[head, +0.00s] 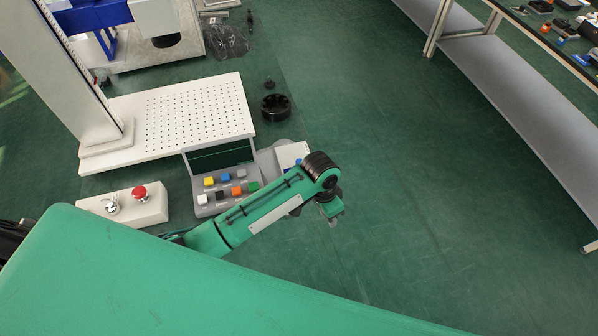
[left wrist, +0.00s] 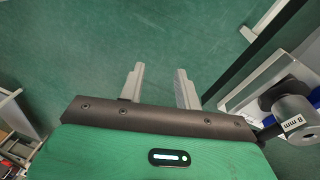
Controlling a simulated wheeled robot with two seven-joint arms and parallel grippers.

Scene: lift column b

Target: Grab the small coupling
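My left gripper (head: 333,218) is at the end of the green arm in the head view, over bare green floor to the right of the small-parts tray. In the left wrist view its two grey fingers (left wrist: 159,82) stand apart with nothing between them, so it is open. A grey cylinder labelled "8 mm" (left wrist: 292,112) with a dark part stands at the right edge of the left wrist view, well right of the fingers. I cannot tell whether it is the small coupling. No coupling can be made out in the head view. My right gripper is not in view.
A grey tray (head: 203,212) holds several coloured blocks. A perforated white plate (head: 165,115), a box with a red button (head: 140,192) and a black round part (head: 276,107) are nearby. A bench (head: 520,100) runs along the upper right. The floor between is clear.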

